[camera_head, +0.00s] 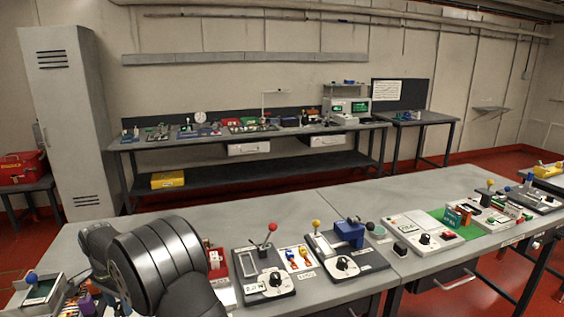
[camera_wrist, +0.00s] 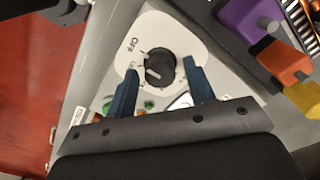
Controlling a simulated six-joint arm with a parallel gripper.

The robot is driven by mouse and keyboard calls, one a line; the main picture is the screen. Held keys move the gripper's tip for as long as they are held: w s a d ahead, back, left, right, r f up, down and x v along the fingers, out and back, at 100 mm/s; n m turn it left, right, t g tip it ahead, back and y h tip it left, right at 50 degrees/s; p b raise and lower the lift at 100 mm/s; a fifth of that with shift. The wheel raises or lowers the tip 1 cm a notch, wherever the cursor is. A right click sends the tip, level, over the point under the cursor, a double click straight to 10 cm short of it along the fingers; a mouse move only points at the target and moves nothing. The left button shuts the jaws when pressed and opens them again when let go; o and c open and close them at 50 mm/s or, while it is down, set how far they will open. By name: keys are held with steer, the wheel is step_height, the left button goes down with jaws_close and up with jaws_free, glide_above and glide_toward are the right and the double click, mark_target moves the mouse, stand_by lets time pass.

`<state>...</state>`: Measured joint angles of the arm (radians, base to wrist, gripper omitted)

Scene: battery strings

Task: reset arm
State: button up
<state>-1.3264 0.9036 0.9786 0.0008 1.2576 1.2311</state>
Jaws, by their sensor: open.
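My gripper (camera_wrist: 158,92) shows in the wrist view with its two dark blue fingers apart. Between and beyond the fingertips is a black rotary knob (camera_wrist: 160,67) on a white plate (camera_wrist: 185,38) marked "OFF". I see no thing held between the fingers; whether they touch the plate cannot be told. In the head view my dark arm covers the left front of the near bench, and my gripper is hidden there.
Purple (camera_wrist: 248,22), orange (camera_wrist: 284,60) and yellow (camera_wrist: 304,98) parts stand right of the knob. On the near bench (camera_head: 330,200) are boxes with a red-knobbed lever (camera_head: 272,227), a yellow-knobbed lever (camera_head: 316,224) and a blue block (camera_head: 349,233). The bench's back strip is clear.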

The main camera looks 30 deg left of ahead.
mark_target(119, 305)
steer(key=n, duration=0.8)
steer(key=shift+r, duration=2.3)
steer(key=shift+f, duration=0.1)
step_height(119, 305, down, 4)
steer(key=shift+f, duration=0.2)
steer(key=m, duration=0.4)
steer(key=shift+m, duration=2)
